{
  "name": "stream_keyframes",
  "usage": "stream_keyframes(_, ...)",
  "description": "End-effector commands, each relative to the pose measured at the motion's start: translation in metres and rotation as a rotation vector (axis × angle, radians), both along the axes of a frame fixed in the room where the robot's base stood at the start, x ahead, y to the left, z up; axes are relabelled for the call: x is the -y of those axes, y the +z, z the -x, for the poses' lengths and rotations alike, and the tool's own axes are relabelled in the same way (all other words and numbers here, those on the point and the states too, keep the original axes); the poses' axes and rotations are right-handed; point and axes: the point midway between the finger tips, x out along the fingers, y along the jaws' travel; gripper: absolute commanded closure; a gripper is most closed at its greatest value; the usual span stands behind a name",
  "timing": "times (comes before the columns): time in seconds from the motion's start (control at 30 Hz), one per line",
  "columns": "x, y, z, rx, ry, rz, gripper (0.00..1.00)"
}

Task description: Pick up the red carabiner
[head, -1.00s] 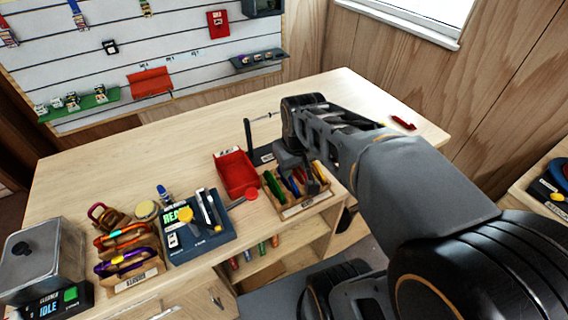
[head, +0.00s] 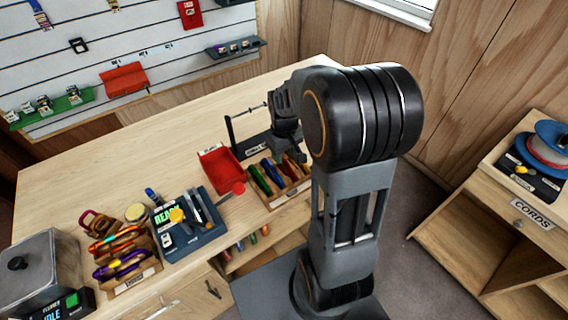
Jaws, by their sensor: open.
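My gripper (head: 296,152) hangs above a small wooden bin (head: 290,196) on the workbench and is open, with nothing seen between its fingers. The bin holds several slim coloured items (head: 268,174) in green, blue, red and yellow, partly hidden by the gripper. At the left, a wooden rack (head: 133,283) holds orange and purple carabiners (head: 122,262), with a dark red, ring-like piece (head: 98,222) behind them. I cannot tell for sure which item is the red carabiner. My arm covers the right end of the bench.
A red tray (head: 220,168) and a blue device (head: 190,226) stand left of the bin. A grey box (head: 35,268) is at the far left. A black stand (head: 243,140) rises behind the bin. The back of the bench is clear.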

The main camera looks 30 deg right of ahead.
Motion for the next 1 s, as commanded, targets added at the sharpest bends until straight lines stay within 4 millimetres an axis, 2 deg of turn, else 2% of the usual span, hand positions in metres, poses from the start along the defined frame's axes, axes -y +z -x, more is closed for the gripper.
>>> stream_keyframes(0.13, -0.001, -0.009, 0.001, -0.003, -0.001, -0.001, 0.57)
stream_keyframes(0.43, -0.003, -0.047, 0.002, -0.003, -0.002, -0.001, 0.57)
stream_keyframes(0.77, -0.003, -0.053, 0.002, 0.0, -0.001, 0.0, 0.57)
stream_keyframes(1.0, -0.004, -0.053, 0.002, 0.0, -0.001, 0.0, 0.78)
